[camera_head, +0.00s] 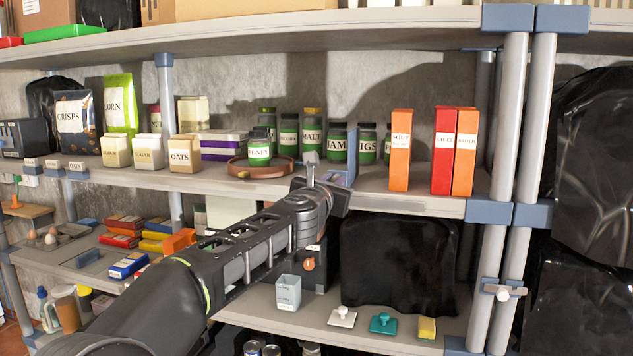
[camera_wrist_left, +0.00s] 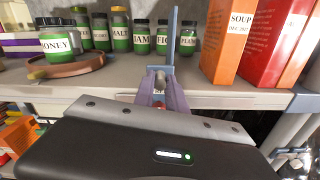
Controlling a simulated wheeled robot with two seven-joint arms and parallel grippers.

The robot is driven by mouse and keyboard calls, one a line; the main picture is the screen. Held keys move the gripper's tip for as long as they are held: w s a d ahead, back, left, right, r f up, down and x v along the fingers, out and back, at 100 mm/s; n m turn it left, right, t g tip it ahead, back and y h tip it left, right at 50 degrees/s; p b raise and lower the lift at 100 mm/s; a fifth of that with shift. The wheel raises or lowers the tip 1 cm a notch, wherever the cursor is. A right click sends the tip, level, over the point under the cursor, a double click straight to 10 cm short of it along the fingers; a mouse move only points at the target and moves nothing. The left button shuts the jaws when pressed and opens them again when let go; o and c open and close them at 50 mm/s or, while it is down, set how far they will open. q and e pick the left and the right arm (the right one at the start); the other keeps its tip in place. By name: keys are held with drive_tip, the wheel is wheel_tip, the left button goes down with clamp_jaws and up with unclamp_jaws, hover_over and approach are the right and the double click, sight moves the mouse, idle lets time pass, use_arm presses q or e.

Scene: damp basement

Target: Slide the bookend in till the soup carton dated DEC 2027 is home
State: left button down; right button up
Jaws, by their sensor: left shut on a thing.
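The orange soup carton (camera_head: 400,165) stands upright on the middle shelf. In the left wrist view the soup carton (camera_wrist_left: 230,50) reads SOUP with DEC 2027 below. A red carton (camera_head: 442,165) and another orange carton (camera_head: 465,165) stand to its right, with a gap between. The blue-grey bookend (camera_head: 352,158) stands left of the soup carton, apart from it; its upright also shows in the left wrist view (camera_wrist_left: 188,45). My left gripper (camera_wrist_left: 160,82) is shut on the bookend at the shelf's front edge, its fingers partly hidden in the head view. My right gripper is not in view.
Green-labelled jars (camera_head: 337,142) stand behind and left of the bookend. A round brown tray (camera_head: 262,170) holds a honey jar to the left. Shelf posts (camera_head: 508,120) rise at the right. Bare shelf shows between bookend and soup carton.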

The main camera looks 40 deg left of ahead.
use_arm(q)
drive_tip(key=w+d, duration=0.2)
drive_tip(key=d, duration=0.4)
drive_tip(key=w+d, duration=0.2)
drive_tip(key=d, duration=0.5)
drive_tip(key=shift+w, duration=0.25)
drive_tip(key=c, duration=1.4)
unclamp_jaws()
drive_tip(key=shift+a, duration=0.1)
drive_tip(key=shift+o, duration=0.2)
drive_tip(key=shift+s, duration=0.15)
drive_tip(key=b+v, duration=0.2)
drive_tip(key=v, duration=0.5)
drive_tip(key=shift+s+b, duration=0.3)
